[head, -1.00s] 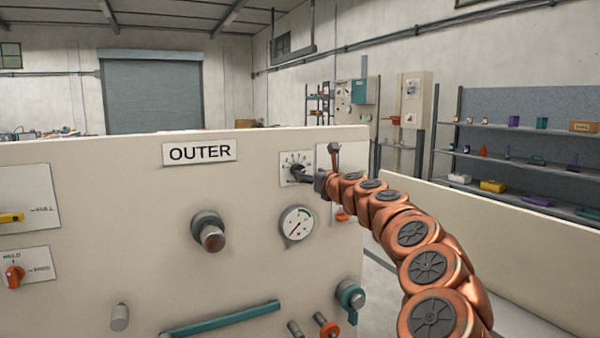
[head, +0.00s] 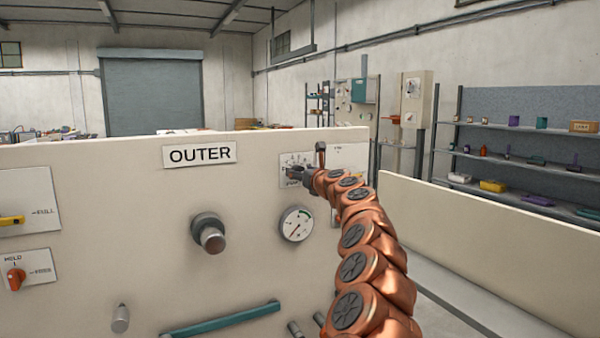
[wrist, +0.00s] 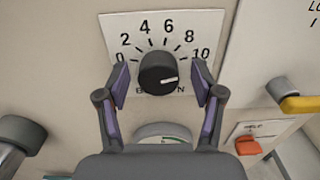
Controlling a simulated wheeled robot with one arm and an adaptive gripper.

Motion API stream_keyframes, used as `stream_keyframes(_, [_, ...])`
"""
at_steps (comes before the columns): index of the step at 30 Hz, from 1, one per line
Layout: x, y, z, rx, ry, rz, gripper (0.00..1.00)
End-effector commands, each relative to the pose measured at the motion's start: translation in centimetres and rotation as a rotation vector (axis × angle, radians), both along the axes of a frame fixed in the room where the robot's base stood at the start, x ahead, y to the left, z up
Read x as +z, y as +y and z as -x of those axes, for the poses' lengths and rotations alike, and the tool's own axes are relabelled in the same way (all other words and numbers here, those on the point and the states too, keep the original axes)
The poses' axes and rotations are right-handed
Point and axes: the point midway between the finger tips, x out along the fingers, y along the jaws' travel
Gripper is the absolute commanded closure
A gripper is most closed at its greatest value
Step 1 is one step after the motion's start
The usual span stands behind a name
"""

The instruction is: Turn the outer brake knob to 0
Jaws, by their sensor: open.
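The outer brake knob (wrist: 157,74) is a round black knob on a white dial plate (wrist: 150,25) marked 0 to 10 in the wrist view. Its white pointer line faces right and slightly up, toward the 10 side. My gripper (wrist: 160,70) is open, with one finger on each side of the knob and a visible gap on both sides. In the head view my gripper (head: 297,173) is at the dial plate (head: 288,158) and hides the knob. The OUTER label (head: 199,153) is to the left.
A round gauge (head: 296,224) sits just below the dial. A large grey knob (head: 209,233) is lower left. In the wrist view an orange switch (wrist: 248,147) and a yellow-tipped handle (wrist: 300,103) are to the right. A teal bar (head: 220,319) runs along the lower panel.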

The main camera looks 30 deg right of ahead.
Motion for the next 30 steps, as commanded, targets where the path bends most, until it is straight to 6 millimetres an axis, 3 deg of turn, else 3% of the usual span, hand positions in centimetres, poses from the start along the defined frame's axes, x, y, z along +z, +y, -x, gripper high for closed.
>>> stream_keyframes(14, [-0.02, 0.1, -0.41, 0.003, 0.001, 0.001, 0.33])
stream_keyframes(30, [-0.01, 0.09, -0.41, 0.002, 0.001, 0.002, 0.88])
